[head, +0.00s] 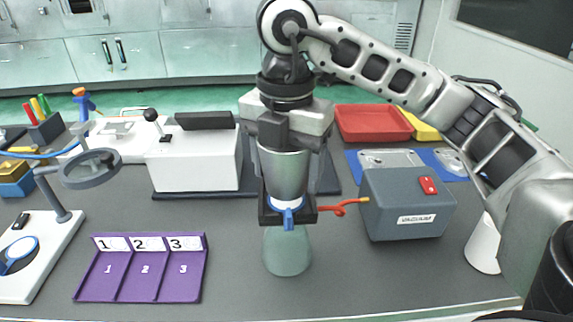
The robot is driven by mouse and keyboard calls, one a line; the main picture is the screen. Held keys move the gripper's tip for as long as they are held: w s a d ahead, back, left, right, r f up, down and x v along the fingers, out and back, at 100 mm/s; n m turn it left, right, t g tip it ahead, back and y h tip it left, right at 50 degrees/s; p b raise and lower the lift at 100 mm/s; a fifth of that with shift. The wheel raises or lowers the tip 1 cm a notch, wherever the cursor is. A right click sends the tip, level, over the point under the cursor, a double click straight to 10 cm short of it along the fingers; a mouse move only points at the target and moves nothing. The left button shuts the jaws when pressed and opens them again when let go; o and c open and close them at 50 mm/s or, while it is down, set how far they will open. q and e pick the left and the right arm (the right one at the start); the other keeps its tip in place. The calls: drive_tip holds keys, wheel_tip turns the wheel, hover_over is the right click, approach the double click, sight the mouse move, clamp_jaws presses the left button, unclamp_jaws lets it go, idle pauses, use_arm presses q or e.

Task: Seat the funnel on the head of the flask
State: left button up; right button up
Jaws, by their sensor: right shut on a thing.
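The funnel, a grey metallic cup (283,172), is held upright between the fingers of my right gripper (285,150), which points straight down. The flask (287,256), pale green and translucent, stands upright on the table directly below. A black square holder with a blue-and-white collar (287,204) surrounds the flask's head. The funnel's lower end is right above or at this collar; I cannot tell whether it touches or is seated. The funnel's stem and the flask's mouth are hidden. My left gripper is not in view.
A grey vacuum box (408,205) stands right of the flask, with a red-and-yellow hose fitting (345,205) between them. A purple numbered tray (142,268) lies left. A white machine (194,160) is behind, a magnifier (90,168) far left, a white cone (484,246) right.

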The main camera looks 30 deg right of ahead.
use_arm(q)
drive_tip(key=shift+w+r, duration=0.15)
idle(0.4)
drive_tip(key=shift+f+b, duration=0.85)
use_arm(e)
drive_tip(key=shift+f, duration=1)
drive_tip(key=o, duration=1.1)
wheel_tip(320, 180, up, 5)
drive_tip(key=shift+f+p, duration=0.15)
drive_tip(key=shift+p, duration=0.65)
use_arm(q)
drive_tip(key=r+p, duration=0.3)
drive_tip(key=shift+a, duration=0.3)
use_arm(e)
wheel_tip(320, 180, up, 11)
drive_tip(key=shift+r, duration=0.15)
